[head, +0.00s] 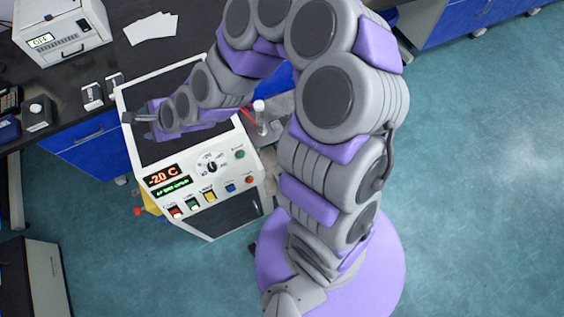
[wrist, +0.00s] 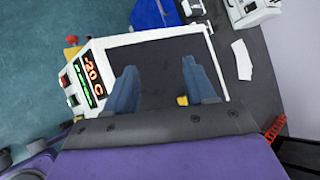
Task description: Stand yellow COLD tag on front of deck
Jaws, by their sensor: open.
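The deck (head: 173,82) is the dark flat top of the white rheometer, with its control panel at the front. It also shows in the wrist view (wrist: 155,58). My gripper (wrist: 158,66) is open over the deck, its two blue-grey fingers spread apart. A small yellow piece (wrist: 182,100) shows between the fingers, beside the right one. It may be the COLD tag; no lettering is readable and most of it is hidden. In the head view my gripper (head: 139,122) is over the deck's left side, and no yellow tag is visible on the deck.
The panel display (head: 163,177) reads -20 C, above several coloured switches. A yellow-and-red item (head: 150,204) is beside the machine's lower left. The dark bench (head: 118,52) behind holds white cards (head: 150,27) and small devices. Teal floor is open at right.

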